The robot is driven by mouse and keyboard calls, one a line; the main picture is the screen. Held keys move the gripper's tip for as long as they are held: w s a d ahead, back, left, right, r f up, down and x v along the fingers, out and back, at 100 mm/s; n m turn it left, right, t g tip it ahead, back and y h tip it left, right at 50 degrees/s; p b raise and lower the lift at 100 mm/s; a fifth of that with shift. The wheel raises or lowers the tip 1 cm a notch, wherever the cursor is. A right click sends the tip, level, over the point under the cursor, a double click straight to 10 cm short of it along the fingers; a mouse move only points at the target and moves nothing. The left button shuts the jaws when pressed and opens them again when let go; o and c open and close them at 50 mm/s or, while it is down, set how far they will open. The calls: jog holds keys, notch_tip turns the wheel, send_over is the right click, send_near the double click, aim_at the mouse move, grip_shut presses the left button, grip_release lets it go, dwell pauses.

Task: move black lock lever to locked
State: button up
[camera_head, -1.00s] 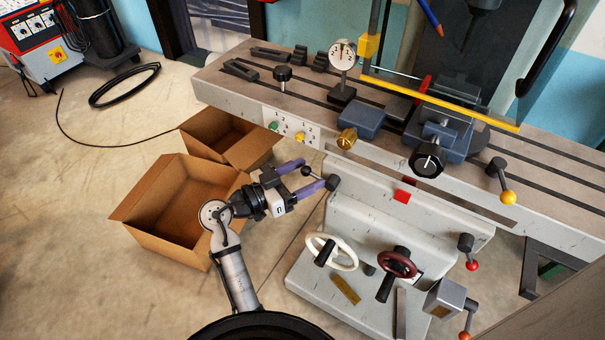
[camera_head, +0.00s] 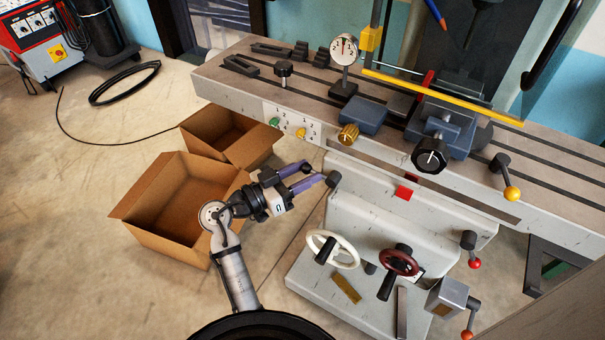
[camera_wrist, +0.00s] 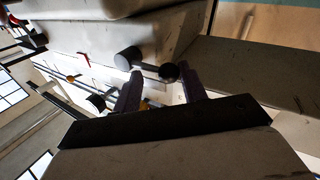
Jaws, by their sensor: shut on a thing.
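The black lock lever has a dark round hub (camera_head: 333,180) on the left end of the machine's lower body. Its black ball knob (camera_head: 306,169) points up and left from the hub, at the purple fingertips. My gripper (camera_head: 311,174) reaches in from the left and is shut on the lever near its knob. In the wrist view the knob (camera_wrist: 168,72) shows at the right fingertip and the hub (camera_wrist: 128,58) beyond the left one.
A white handwheel (camera_head: 345,250) and a dark red handwheel (camera_head: 399,262) stand out below right. The machine table (camera_head: 235,88) overhangs above. Two open cardboard boxes, one large (camera_head: 125,205) and one smaller (camera_head: 262,150), stand on the floor behind and beside my arm.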

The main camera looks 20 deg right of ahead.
jog(key=f+n+b, duration=0.1)
jog(key=n, duration=0.1)
jog(key=f+n+t+h+b, duration=0.1)
jog(key=n+b, duration=0.1)
jog(key=f+n+t+h+b, duration=0.1)
jog(key=n+b, duration=0.1)
jog(key=shift+s+d+f, duration=0.35)
jog(key=shift+f, duration=0.05)
jog(key=n, duration=0.1)
jog(key=n+t+b, duration=0.1)
jog(key=n, duration=0.1)
jog(key=f+n+t+b, duration=0.1)
jog(key=shift+s+d+f+h, duration=0.1)
jog(key=shift+s+d+h, duration=0.2)
jog(key=shift+s+h, duration=0.1)
grip_shut()
jog(key=shift+s+d+f+n+t+b, duration=0.15)
jog(key=shift+n+t+b, duration=0.15)
jog(key=shift+n+t, duration=0.45)
jog(key=shift+s+d+f+n+t+b, duration=0.15)
jog(key=shift+n+t+b, duration=0.2)
jog(key=shift+n, duration=0.8)
jog(key=shift+r, duration=0.15)
jog(key=o, duration=1.4)
grip_release()
jog(key=shift+d, duration=0.15)
